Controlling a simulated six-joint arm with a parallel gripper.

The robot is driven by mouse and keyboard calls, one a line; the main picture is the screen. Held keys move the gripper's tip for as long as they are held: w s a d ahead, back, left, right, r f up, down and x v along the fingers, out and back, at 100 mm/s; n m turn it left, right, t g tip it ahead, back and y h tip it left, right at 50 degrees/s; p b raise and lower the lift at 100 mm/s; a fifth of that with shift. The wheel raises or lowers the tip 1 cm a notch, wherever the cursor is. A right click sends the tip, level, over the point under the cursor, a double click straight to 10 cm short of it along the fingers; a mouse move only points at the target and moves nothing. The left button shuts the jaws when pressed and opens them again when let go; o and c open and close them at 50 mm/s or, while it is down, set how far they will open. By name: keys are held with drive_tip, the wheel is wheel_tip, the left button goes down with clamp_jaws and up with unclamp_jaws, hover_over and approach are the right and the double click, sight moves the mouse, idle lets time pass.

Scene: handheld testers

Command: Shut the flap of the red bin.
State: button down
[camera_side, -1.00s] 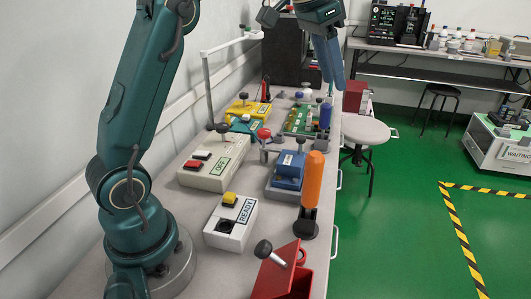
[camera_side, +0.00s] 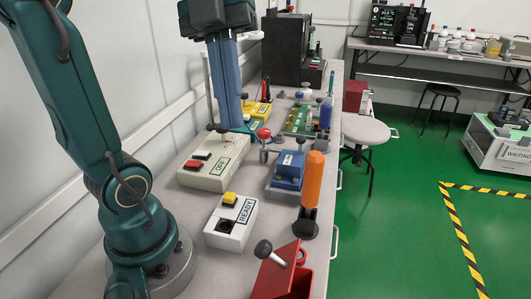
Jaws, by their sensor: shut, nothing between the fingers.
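The red bin (camera_side: 304,283) stands at the near right edge of the bench, cut off by the bottom of the picture. Its red flap (camera_side: 272,277) is raised and tilted, with a black-knobbed handle (camera_side: 264,249) sticking up from it. My gripper (camera_side: 230,125) has long blue fingers pointing down, shut and empty.
Between gripper and bin stand the cream OFF box (camera_side: 215,165), the white READY box (camera_side: 231,222), a blue device (camera_side: 287,171) and an upright orange handle (camera_side: 312,181) on a black base. A green circuit board (camera_side: 300,121) and yellow box (camera_side: 256,112) lie farther back.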

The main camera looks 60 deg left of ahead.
drive_tip(key=s+d, duration=0.1)
drive_tip(key=s, duration=0.2)
approach(260, 247)
wheel_tip(260, 247, down, 5)
drive_tip(key=s+d, duration=0.1)
drive_tip(key=s, duration=0.1)
drive_tip(key=shift+w+d+f+t, duration=0.35)
drive_tip(key=shift+d+t, duration=0.05)
drive_tip(key=shift+d, duration=0.2)
drive_tip(key=shift+w, duration=0.1)
drive_tip(key=shift+w+d, duration=0.15)
drive_tip(key=shift+d, duration=0.1)
